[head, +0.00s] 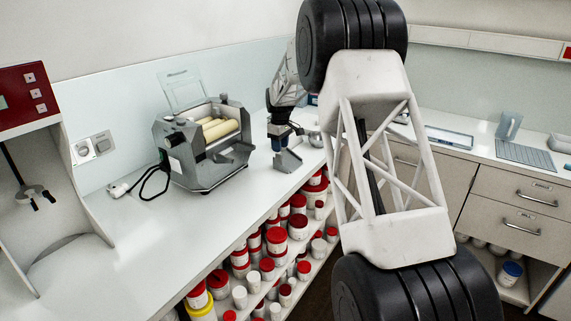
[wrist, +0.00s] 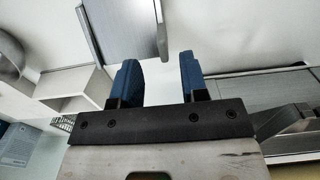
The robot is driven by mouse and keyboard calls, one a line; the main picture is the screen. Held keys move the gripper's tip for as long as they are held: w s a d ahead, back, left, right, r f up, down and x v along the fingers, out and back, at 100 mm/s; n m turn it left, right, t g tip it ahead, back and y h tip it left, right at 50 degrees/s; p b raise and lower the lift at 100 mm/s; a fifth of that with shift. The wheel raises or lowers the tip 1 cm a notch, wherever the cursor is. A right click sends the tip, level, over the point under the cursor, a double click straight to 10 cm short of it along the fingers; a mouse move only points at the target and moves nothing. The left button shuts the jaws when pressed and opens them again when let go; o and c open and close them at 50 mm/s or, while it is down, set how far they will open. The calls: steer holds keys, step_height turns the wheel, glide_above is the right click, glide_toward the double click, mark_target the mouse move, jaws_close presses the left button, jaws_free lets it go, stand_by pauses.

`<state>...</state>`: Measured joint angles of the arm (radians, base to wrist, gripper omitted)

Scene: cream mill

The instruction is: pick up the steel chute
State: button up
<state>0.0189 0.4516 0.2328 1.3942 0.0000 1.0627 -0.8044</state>
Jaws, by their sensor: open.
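The steel chute (head: 288,162) is a small grey piece with raised sides, on the white counter just right of the roller mill (head: 205,145). In the wrist view the chute (wrist: 125,28) shows as a flat grey plate with side walls, cut off by the top edge. My gripper (head: 284,133) is just above the chute in the head view, pointing down. In the wrist view my gripper (wrist: 160,68) has its two blue fingers apart with nothing between them. The chute lies beyond the fingertips; the exact height gap cannot be told.
The mill's grey body (wrist: 275,100) is close on the right in the wrist view. A white open box (wrist: 72,88) and a round metal bowl (wrist: 9,58) are on the left. Shelves of red-lidded jars (head: 277,240) are below the counter. Bare counter (head: 130,240) lies before the mill.

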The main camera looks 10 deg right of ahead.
mark_target(280, 156)
steer(key=shift+f, duration=0.1)
steer(key=shift+s+f, duration=0.1)
steer(key=shift+f, duration=2.45)
jaws_close()
